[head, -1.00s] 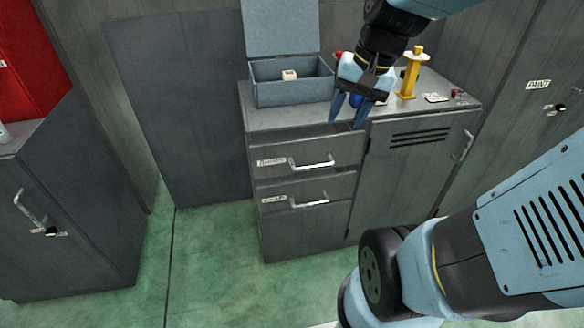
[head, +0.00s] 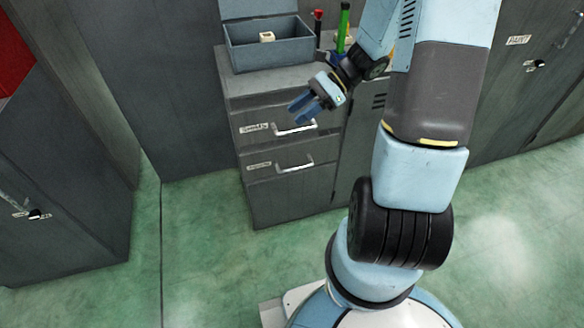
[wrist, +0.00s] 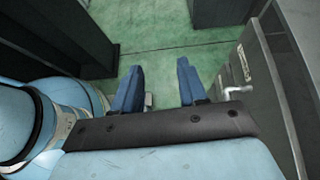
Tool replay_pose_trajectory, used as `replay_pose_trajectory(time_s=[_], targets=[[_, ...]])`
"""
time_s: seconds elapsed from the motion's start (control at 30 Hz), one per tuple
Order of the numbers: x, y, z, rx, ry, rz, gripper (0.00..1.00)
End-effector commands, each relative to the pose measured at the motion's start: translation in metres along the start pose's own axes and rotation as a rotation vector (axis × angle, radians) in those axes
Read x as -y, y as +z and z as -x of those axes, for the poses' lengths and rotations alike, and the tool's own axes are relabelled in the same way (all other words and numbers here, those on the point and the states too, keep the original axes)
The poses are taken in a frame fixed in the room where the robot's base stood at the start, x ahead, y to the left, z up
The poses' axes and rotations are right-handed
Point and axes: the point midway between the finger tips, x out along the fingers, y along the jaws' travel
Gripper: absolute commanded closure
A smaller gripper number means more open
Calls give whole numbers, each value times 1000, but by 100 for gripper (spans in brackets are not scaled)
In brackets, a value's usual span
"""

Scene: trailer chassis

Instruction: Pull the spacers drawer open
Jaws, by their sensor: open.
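A grey cabinet has two stacked drawers on its left half, the upper drawer (head: 262,141) and the lower drawer (head: 270,190). Both are shut. Each has a small label and a silver bar handle, the upper handle (head: 296,129) and the lower handle (head: 295,165); I cannot read clearly which label says spacers. My gripper (head: 296,113) is open and empty, with blue fingers, just in front of the upper drawer near its handle. In the wrist view, a silver handle (wrist: 238,90) lies to the right of the fingers, apart from them.
An open blue-grey box (head: 268,54) with a small pale block stands on the cabinet top. Red-topped and green upright items (head: 343,27) stand beside it. Another dark cabinet (head: 60,190) is at the left. The green floor (head: 205,230) before the drawers is clear.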

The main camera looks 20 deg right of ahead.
Motion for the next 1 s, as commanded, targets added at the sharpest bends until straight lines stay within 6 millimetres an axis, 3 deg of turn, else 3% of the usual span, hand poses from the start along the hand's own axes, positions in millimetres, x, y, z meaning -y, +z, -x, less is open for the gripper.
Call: replay_pose_trajectory(time_s=[0.6,1.0], targets=[[49,-126,-35,504,-247,-764,58],[55,-226,-63,837,-414,-1249,58]])
